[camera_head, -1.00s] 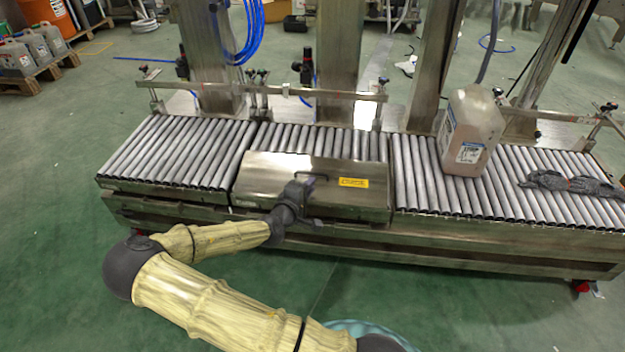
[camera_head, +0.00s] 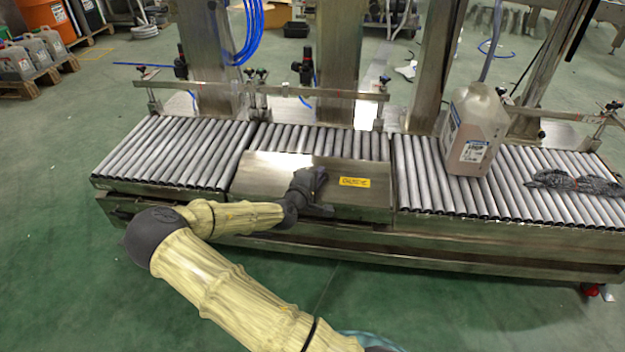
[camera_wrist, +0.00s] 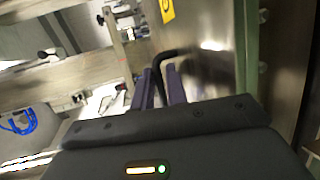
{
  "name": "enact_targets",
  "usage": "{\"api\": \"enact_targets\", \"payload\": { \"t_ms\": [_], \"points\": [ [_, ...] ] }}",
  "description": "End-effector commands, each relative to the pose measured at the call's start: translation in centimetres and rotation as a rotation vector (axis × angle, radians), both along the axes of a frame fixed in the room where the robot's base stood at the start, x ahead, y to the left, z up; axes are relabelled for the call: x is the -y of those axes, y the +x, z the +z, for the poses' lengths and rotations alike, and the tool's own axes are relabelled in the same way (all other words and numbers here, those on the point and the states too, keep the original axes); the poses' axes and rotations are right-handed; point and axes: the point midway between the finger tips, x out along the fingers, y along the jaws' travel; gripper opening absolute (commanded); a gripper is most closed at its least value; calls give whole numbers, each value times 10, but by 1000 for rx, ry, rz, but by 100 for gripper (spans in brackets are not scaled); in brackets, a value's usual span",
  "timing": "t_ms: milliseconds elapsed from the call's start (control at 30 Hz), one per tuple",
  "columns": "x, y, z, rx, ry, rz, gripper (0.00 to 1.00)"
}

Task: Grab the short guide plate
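The short guide plate is most likely the shiny steel plate (camera_head: 262,172) with a yellow label, lying over the middle of the roller conveyor. It also shows in the wrist view (camera_wrist: 215,50), with a thin dark handle (camera_wrist: 172,53). My gripper (camera_head: 322,190) is over the plate, left of and below the label, and hides the handle in the head view. In the wrist view my gripper's two purple-grey fingers (camera_wrist: 160,88) stand apart with a narrow gap. The handle's near end runs down to that gap; whether it touches the fingers I cannot tell.
A large translucent jug (camera_head: 474,135) stands on the right rollers, with a dark crumpled cloth (camera_head: 574,183) to its right. A guide rail (camera_head: 220,88) and steel posts stand behind the conveyor. The rollers left of the plate (camera_head: 178,150) are clear.

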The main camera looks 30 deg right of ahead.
Motion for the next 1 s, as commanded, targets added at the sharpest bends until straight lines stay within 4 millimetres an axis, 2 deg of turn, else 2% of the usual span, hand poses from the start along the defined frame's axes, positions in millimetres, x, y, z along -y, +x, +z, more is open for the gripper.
{"api": "enact_targets", "payload": {
  "t_ms": [500, 600, 1000],
  "points": [
    [0, 0, 1, 0, 0, 0, 14],
    [0, 0, 1, 0, 0, 0, 0],
    [0, 0, 1, 0, 0, 0, 0]
  ]
}}
